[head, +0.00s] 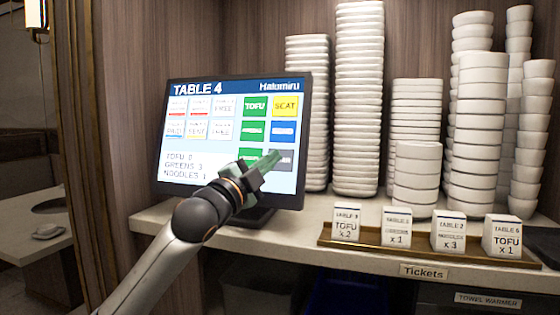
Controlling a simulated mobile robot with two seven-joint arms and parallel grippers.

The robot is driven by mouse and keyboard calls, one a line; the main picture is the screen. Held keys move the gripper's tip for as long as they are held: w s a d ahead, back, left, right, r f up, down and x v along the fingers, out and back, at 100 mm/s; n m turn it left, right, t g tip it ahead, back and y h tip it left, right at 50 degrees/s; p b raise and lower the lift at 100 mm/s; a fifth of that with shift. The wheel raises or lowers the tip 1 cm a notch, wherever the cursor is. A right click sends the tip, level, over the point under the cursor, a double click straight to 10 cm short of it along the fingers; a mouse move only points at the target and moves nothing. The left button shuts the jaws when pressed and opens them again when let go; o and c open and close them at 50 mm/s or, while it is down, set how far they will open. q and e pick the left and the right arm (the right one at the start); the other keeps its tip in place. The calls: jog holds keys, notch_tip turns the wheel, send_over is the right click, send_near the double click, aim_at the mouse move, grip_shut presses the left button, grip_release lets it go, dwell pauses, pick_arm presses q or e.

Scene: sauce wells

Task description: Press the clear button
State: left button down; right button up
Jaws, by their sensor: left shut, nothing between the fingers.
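A touch screen (215,170) headed "TABLE 4" stands on the counter. It lists Tofu 2, Greens 3, Noodles 1. At the lower right of its buttons is a grey button (287,160), partly hidden by my gripper, its label unreadable. A yellow "SEAT" button (285,106) and a blue button (283,131) sit above it. My left gripper (272,161) is shut and empty, its fingertips over the left part of the grey button. I cannot tell whether they touch the screen. My right gripper is not in view.
Tall stacks of white bowls and dishes (359,100) stand behind and right of the screen. A brass tray (385,247) with several ticket blocks (346,224) lies along the counter's front. A table (35,235) is at the far left.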

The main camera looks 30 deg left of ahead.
pick_arm(q)
jog(key=shift+w, duration=0.1)
dwell(0.3)
jog(key=shift+w+a+f+p, duration=0.1)
jog(key=shift+w+f+p, duration=0.05)
jog(key=shift+w+p, duration=0.15)
jog(key=shift+w+a+f, duration=0.1)
jog(key=shift+w, duration=0.3)
dwell(0.6)
jog(key=shift+s, duration=0.15)
jog(key=shift+s+r, duration=0.2)
jog(key=shift+s, duration=0.45)
jog(key=shift+s+d+r, duration=0.25)
jog(key=shift+s, duration=0.55)
jog(key=shift+s+d+r, duration=0.25)
jog(key=shift+s, duration=0.5)
jog(key=shift+s+d+r, duration=0.25)
jog(key=shift+s, duration=0.55)
